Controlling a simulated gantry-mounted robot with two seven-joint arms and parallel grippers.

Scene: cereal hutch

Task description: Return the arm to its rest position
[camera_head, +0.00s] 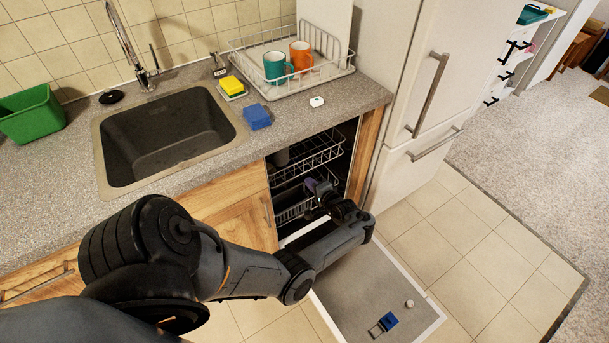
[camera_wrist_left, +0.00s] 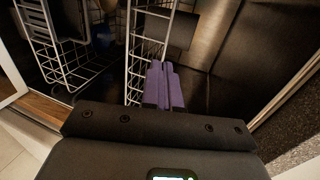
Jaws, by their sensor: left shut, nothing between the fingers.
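My left arm reaches from the lower left of the head view across to the open dishwasher. Its gripper (camera_head: 322,191) is at the dishwasher opening, in front of the racks. In the left wrist view the purple fingers (camera_wrist_left: 164,86) are closed together with nothing between them. They point into the dishwasher, beside the white wire rack (camera_wrist_left: 62,62). In the head view the upper rack (camera_head: 310,153) shows behind the gripper, and a dark cup (camera_head: 279,158) stands at its left. My right gripper is not in view.
The dishwasher door (camera_head: 365,285) is folded down below my forearm. The counter holds a sink (camera_head: 165,135), blue block (camera_head: 257,117), yellow sponge (camera_head: 232,85), green bin (camera_head: 32,114) and dish rack (camera_head: 335,72) with teal (camera_head: 275,68) and orange (camera_head: 300,56) mugs. A fridge (camera_head: 400,90) stands right.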

